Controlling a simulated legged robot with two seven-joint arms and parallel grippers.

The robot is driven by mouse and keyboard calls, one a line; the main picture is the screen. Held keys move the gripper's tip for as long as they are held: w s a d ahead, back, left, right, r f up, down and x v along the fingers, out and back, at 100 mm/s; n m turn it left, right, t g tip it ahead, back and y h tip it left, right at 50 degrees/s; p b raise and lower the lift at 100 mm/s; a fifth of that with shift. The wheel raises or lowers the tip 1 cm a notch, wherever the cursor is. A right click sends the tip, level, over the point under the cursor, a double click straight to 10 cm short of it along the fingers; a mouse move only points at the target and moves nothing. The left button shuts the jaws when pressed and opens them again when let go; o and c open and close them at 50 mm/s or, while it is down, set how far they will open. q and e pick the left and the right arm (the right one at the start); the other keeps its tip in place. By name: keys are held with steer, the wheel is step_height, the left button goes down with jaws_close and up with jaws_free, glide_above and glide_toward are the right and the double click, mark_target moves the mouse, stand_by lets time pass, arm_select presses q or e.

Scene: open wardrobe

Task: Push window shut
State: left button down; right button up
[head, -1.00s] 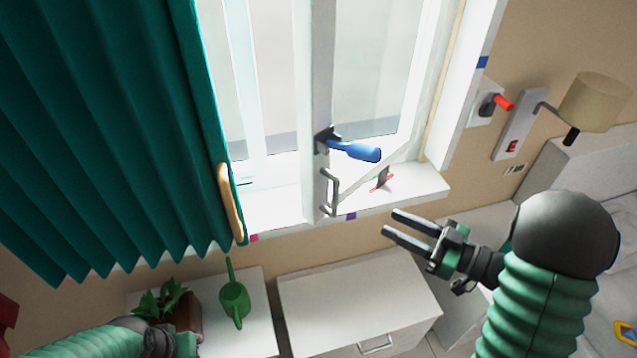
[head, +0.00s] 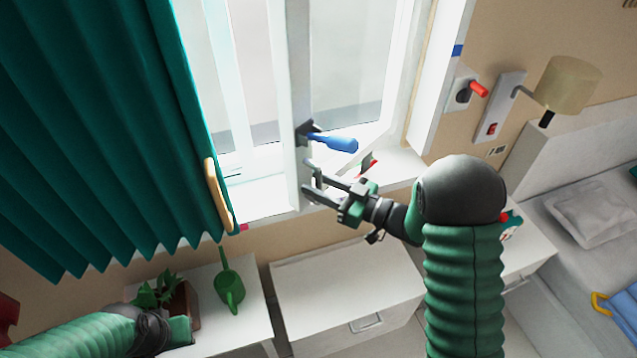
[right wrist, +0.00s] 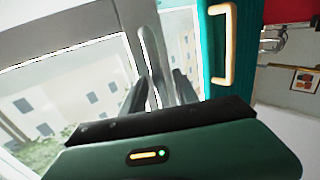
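The white-framed window (head: 290,80) fills the top middle of the head view; its sash stands ajar over the sill. A blue lever handle (head: 335,142) sticks out from the sash edge. Below it is a grey metal pull handle, which my right gripper partly hides in the head view; the pull handle (right wrist: 150,52) shows in the right wrist view. My right gripper (head: 310,178) is open at the pull handle, its fingers apart and pointing at the sash edge. I cannot tell whether they touch it. My left gripper (head: 165,332) is low at left, its fingers not discernible.
A teal curtain (head: 90,120) with a tan handle (head: 218,195) hangs at left. A green watering can (head: 229,288) and a potted plant (head: 165,292) stand below. A white cabinet (head: 345,290) is under the sill. A wall lamp (head: 568,85) and bed (head: 590,240) are right.

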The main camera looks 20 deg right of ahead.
steer(key=shift+w+d, duration=0.1)
steer(key=shift+d, duration=0.1)
steer(key=c, duration=0.4)
steer(key=shift+a, duration=0.1)
jaws_close()
steer(key=shift+a, duration=0.2)
steer(key=shift+w+a, duration=0.25)
steer(key=shift+w, duration=0.05)
steer(key=w+a+m+t+h+b, duration=0.1)
steer(key=w, duration=0.2)
steer(key=w+a+m+h+b, duration=0.1)
steer(key=w+a, duration=0.1)
steer(key=w+a+t+h+b, duration=0.1)
steer(key=w+a, duration=0.1)
steer(key=w, duration=0.1)
steer(key=shift+w+a+f+m+t, duration=0.1)
steer(key=shift+w+a+m+t, duration=0.05)
steer(key=shift+w+m+t, duration=0.2)
steer(key=w+a+m+t+h+b, duration=0.1)
steer(key=w+a+m+h+b, duration=0.2)
steer(key=w, duration=0.8)
steer(key=shift+r+t+h+b, duration=0.3)
steer(key=shift+h+b, duration=0.35)
steer(key=shift+h, duration=0.45)
steer(key=shift+f, duration=0.1)
